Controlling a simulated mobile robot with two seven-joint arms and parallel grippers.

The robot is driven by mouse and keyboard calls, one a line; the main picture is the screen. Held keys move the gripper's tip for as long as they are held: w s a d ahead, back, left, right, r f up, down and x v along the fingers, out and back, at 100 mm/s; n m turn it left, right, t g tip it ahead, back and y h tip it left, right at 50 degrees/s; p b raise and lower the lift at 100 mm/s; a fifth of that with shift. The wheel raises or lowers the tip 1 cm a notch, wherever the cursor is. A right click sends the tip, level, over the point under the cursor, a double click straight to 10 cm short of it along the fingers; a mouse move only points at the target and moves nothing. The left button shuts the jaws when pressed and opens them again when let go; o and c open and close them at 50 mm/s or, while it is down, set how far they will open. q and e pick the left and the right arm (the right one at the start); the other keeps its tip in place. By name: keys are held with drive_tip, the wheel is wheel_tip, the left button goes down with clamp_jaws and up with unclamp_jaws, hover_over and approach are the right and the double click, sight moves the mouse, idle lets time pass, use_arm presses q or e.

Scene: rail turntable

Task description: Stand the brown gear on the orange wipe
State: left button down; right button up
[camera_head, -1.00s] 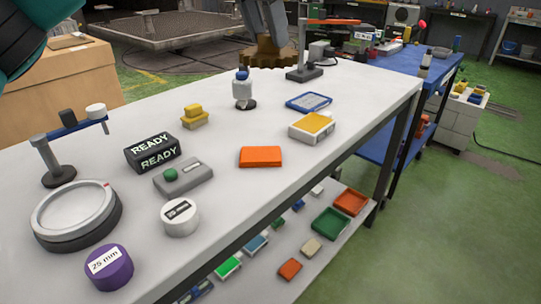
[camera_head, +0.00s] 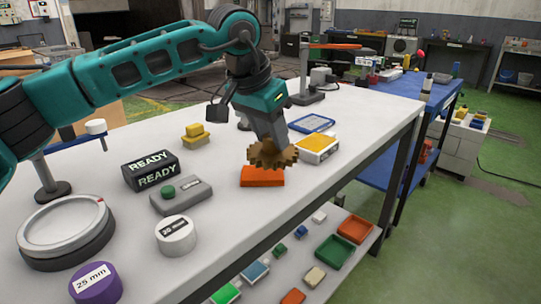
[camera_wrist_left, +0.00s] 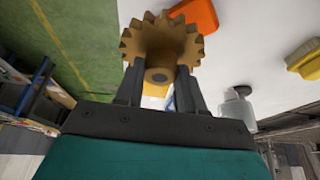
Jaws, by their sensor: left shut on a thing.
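The brown gear (camera_head: 272,155) is a toothed disc held at the end of my left arm, in front of the orange wipe in the head view. My left gripper (camera_wrist_left: 163,82) is shut on it, one finger on each side of its hub. The gear (camera_wrist_left: 160,42) also shows large in the left wrist view. The orange wipe (camera_head: 262,178) lies flat on the white table; the gear covers its upper part in the head view. A corner of the wipe (camera_wrist_left: 195,15) shows beyond the gear in the wrist view, and the gear appears apart from it. My right gripper is not in view.
The white table (camera_head: 215,225) holds a yellow-topped box (camera_head: 318,148) right of the wipe, a blue-framed tablet (camera_head: 312,123) behind, a grey button box (camera_head: 180,194) and a READY sign (camera_head: 150,170) to the left. Bare tabletop lies in front of the wipe.

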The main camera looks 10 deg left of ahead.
sight(270, 151)
use_arm(q)
wheel_tip(270, 151, down, 4)
drive_tip(key=shift+f+b, duration=0.1)
drive_tip(key=shift+b, duration=0.25)
drive_tip(key=shift+f, duration=0.1)
drive_tip(key=c, duration=0.7)
unclamp_jaws()
drive_tip(key=shift+f, duration=0.1)
drive_tip(key=shift+r, duration=0.4)
drive_tip(key=p+v, duration=0.2)
drive_tip(key=v, duration=0.9)
drive_tip(key=shift+s+a+r, duration=0.2)
drive_tip(key=shift+s, duration=0.05)
